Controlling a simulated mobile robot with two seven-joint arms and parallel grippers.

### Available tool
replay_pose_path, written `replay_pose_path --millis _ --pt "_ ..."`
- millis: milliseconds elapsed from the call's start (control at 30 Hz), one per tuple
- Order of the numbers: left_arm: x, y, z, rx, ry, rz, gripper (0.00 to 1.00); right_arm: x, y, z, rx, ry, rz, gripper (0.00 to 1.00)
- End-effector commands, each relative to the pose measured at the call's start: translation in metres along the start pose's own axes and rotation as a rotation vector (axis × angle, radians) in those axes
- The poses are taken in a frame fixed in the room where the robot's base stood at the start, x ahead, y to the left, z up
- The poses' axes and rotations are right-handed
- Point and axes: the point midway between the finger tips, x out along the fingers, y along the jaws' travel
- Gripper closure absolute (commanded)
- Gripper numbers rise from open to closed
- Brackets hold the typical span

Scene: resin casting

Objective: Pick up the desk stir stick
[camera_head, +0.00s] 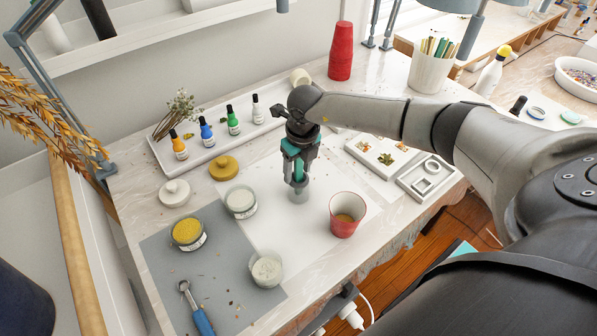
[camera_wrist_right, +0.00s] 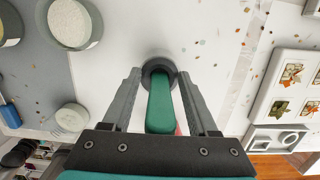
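The green stir stick (camera_head: 298,170) stands upright in a small grey round holder (camera_head: 299,194) on the white sheet. In the right wrist view the green stick (camera_wrist_right: 161,108) rises toward the camera from the dark ring of the holder (camera_wrist_right: 158,68). My right gripper (camera_head: 299,180) points down over it. In the wrist view my right gripper's fingers (camera_wrist_right: 159,78) are on either side of the stick, with a visible gap at each side. My left gripper is in neither view.
A red cup (camera_head: 346,215) stands close to the right of the holder. Jars (camera_head: 241,202) and a blue-handled tool (camera_head: 199,316) are to the left on a grey mat (camera_head: 159,263). Behind is a tray of small bottles (camera_head: 207,132); molds (camera_head: 380,155) lie at the right.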

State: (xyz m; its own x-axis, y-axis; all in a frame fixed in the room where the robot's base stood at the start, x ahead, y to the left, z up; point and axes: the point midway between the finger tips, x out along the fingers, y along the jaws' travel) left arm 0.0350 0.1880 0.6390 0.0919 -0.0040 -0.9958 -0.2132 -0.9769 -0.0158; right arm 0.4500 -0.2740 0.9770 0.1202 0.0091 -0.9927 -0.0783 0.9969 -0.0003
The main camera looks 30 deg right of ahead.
Motion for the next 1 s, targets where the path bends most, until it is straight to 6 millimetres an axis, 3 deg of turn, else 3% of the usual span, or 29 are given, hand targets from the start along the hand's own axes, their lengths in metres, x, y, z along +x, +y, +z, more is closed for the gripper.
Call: replay_pose_path --millis 67,500,1000 --pt "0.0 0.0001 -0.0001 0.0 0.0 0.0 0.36 -0.0002 0.0 0.0 0.0 0.0 0.0 0.51" --pt "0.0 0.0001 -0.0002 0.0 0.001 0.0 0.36 -0.0006 -0.0001 0.0001 0.0 0.0 0.0 1.0" --pt "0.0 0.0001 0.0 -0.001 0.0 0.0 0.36 -0.0013 -0.0001 0.0004 0.0 0.0 0.0 1.0"
